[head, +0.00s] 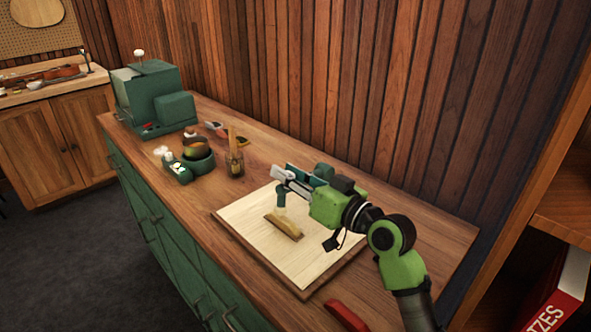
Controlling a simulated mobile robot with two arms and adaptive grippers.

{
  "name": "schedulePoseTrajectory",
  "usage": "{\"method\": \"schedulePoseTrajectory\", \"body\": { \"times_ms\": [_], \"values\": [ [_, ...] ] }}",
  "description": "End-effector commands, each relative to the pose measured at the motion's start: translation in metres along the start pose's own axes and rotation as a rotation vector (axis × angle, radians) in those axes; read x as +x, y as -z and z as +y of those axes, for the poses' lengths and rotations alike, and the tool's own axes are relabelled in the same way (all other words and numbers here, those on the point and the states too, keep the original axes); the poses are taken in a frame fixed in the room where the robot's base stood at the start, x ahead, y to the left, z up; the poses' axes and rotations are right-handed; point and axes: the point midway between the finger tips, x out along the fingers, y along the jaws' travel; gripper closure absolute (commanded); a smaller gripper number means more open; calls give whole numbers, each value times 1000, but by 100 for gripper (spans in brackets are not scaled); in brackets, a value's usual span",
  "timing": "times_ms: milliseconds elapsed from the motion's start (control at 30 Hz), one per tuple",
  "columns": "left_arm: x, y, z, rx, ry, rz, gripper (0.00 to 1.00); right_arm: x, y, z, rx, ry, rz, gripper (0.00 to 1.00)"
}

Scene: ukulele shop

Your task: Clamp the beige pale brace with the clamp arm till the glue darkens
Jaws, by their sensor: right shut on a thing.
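The beige pale brace (287,227) is a short bar lying on a pale wooden board (245,232) on the workbench. The teal clamp arm (281,193) has a pale lower tip, which appears at the brace's far end. I cannot tell whether the tip touches the brace. My green right gripper (288,176) is over the far part of the board, shut on the clamp arm. The gripper and its wrist hide part of the clamp arm and the board's right side. My left gripper is not in view. The glue cannot be made out.
A jar with brushes (235,162), a dark green pot (198,158) and a small green device (178,171) stand left of the board. A green machine (155,95) is at the bench's far end. A red object (346,316) lies near the front. A wood wall runs behind.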

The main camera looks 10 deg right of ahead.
Motion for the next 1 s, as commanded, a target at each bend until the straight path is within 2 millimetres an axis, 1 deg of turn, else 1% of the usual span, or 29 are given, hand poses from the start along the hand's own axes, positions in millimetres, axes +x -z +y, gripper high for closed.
{"method": "schedulePoseTrajectory", "body": {
  "times_ms": [100, 300, 800, 833, 867, 900, 1000],
  "values": [
    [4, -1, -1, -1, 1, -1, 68, 0, -7, -2, 5, 4, 1, 100],
    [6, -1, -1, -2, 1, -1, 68, 0, -14, -2, 7, 5, 0, 100],
    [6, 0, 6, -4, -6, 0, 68, 0, -15, -4, 10, 8, 1, 100],
    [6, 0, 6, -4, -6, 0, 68, 0, -15, -4, 10, 8, 1, 71],
    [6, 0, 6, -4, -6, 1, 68, 0, -14, -4, 10, 8, 1, 63],
    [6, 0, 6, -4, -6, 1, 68, 0, -14, -4, 10, 7, 1, 61],
    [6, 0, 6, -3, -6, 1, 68, 0, -15, -3, 8, 6, 1, 61]
  ]
}}
